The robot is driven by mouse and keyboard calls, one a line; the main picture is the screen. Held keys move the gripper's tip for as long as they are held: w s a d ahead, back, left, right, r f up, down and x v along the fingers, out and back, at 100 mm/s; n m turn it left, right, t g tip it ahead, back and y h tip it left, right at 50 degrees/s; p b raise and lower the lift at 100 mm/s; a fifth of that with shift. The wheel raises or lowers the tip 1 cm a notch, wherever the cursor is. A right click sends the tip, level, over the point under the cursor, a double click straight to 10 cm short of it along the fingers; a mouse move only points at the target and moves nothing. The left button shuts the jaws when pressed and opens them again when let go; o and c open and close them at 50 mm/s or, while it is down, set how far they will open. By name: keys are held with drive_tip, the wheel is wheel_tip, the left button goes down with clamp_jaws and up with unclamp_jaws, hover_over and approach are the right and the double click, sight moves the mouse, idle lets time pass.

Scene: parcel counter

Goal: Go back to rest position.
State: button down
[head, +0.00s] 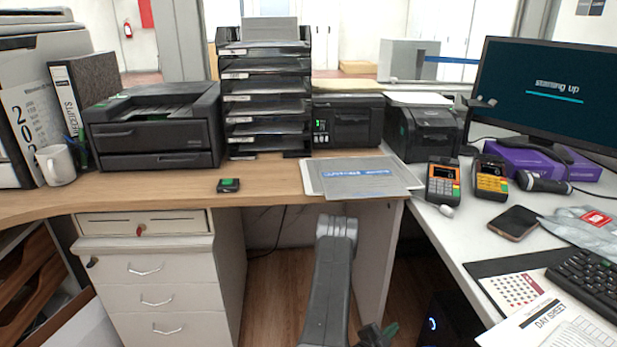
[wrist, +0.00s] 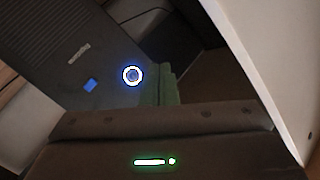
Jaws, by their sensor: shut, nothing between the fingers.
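My gripper (head: 378,335) shows at the bottom edge of the head view, low beneath the counter, at the end of my grey arm. Only part of it shows there, dark with a bit of green. In the wrist view its green fingertips (wrist: 165,85) are together with nothing held. They appear in front of a dark computer tower (wrist: 90,65) with a lit blue-white ring. I cannot tell the gap between fingers and tower. The tower also shows in the head view (head: 436,318), under the white desk.
The wooden counter (head: 270,182) holds a small green-topped black box (head: 228,185), papers, a tray stack (head: 265,95) and printers. A drawer cabinet (head: 150,285) stands left of my arm. A pale panel (head: 378,265) stands close right of it. The white desk (head: 455,235) carries card terminals and a monitor.

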drive_tip(key=shift+d, duration=0.15)
drive_tip(key=d, duration=0.1)
drive_tip(key=d+b, duration=0.1)
drive_tip(key=d, duration=0.1)
drive_tip(key=d+b, duration=0.1)
drive_tip(key=d, duration=0.1)
drive_tip(key=shift+w+f, duration=0.2)
drive_tip(key=shift+w, duration=0.1)
drive_tip(key=shift+b, duration=0.3)
drive_tip(key=r+p, duration=0.1)
drive_tip(key=p, duration=0.2)
drive_tip(key=shift+s, duration=0.1)
drive_tip(key=shift+f+p, duration=0.1)
drive_tip(key=shift+p, duration=0.5)
